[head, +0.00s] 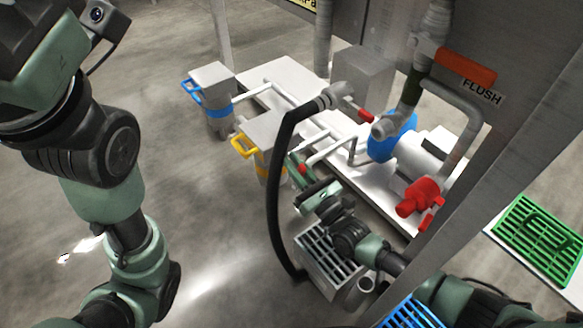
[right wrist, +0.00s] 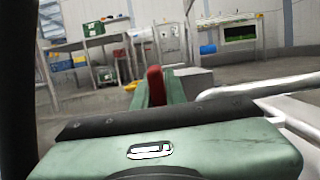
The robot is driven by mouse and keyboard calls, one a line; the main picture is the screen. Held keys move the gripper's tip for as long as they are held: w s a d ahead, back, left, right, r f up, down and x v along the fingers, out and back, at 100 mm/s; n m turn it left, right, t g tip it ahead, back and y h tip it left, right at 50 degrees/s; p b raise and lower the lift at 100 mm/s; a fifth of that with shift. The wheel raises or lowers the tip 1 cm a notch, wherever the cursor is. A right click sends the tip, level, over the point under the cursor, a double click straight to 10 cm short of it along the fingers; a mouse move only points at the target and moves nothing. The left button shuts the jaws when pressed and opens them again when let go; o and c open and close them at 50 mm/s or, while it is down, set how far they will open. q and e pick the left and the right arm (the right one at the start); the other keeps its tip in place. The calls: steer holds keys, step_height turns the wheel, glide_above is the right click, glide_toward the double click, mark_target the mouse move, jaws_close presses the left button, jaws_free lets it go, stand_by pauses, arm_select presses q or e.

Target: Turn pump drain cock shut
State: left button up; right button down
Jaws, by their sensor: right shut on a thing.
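My right gripper (head: 299,170) is shut on a small red handle (head: 303,168), which I take to be the drain cock, low beside the white pipes in the head view. In the right wrist view the red handle (right wrist: 155,86) stands upright at the green finger of the gripper (right wrist: 160,95). The fingers hide most of the cock's body and its pipe. The blue and white pump (head: 392,140) stands on the white skid behind, to the right of the gripper. My left arm shows at the left in the head view, but its gripper is not visible.
A black hose (head: 274,180) hangs just left of my right gripper. Canisters with a blue handle (head: 192,90) and a yellow handle (head: 243,147) stand left. A slatted floor drain (head: 325,262) lies below. A red valve (head: 418,197) and a steel post (head: 490,150) stand right.

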steer(key=shift+f, duration=0.1)
steer(key=c, duration=1.7)
jaws_free()
